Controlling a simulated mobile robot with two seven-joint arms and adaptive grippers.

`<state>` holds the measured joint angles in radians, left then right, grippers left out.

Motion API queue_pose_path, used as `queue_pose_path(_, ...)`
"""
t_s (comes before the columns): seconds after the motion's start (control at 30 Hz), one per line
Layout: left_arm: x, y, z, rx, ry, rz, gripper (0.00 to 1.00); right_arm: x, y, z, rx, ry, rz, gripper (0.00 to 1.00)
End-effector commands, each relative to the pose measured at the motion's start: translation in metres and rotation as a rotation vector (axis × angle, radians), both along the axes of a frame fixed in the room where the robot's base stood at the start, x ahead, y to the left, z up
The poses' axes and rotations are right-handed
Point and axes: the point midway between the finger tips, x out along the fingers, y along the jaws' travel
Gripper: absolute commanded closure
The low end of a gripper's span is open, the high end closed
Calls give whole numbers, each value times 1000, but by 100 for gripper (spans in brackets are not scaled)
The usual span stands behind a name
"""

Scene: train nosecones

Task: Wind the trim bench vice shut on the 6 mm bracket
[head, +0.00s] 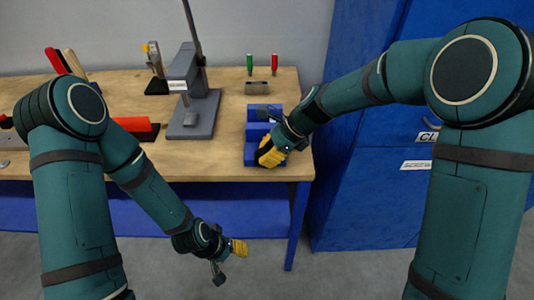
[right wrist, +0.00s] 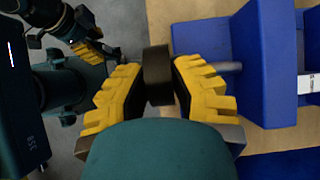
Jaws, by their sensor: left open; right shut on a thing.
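The blue bench vice (head: 252,127) stands at the right end of the wooden bench; its blue body (right wrist: 265,60) fills the right of the right wrist view. A silver spindle (right wrist: 230,66) comes out of it. My right gripper (head: 268,152) is at the vice's front, shut on a dark handle (right wrist: 158,68) in line with the spindle. A dark piece (head: 266,111) shows at the vice's upper part; I cannot tell whether it is the 6 mm bracket. My left gripper (head: 230,260) is open and empty, low in front of the bench.
A grey press stand (head: 195,115) is left of the vice. A grey block (head: 257,87) and green (head: 250,62) and red (head: 275,62) handled tools stand behind it. An orange-red item (head: 135,126) lies further left. A blue cabinet (head: 375,185) stands right of the bench (head: 225,167).

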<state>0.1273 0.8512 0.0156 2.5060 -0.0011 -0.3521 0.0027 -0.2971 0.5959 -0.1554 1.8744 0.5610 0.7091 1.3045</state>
Motion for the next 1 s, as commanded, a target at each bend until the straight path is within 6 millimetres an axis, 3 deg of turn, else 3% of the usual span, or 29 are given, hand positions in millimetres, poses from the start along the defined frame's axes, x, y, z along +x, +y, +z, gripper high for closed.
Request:
queue_pose_path(0.07, 0, 0, 0, 0, 0, 0, 47, -2, 1, -2, -1, 5, 3, 100)
queue_pose_path(0.1, 0, 0, 0, 0, 0, 0, 47, -2, 1, -2, -1, 5, 3, 66)
queue_pose_path(0.17, 0, 0, 0, 0, 0, 0, 47, -2, 1, -2, -1, 5, 3, 47)
queue_pose_path(0.57, 0, 0, 0, 0, 0, 0, 47, 0, -3, 4, 0, 0, 0, 47)
queue_pose_path(1.0, 0, 0, 0, 0, 0, 0, 47, 0, -49, 69, 0, -2, 0, 47)
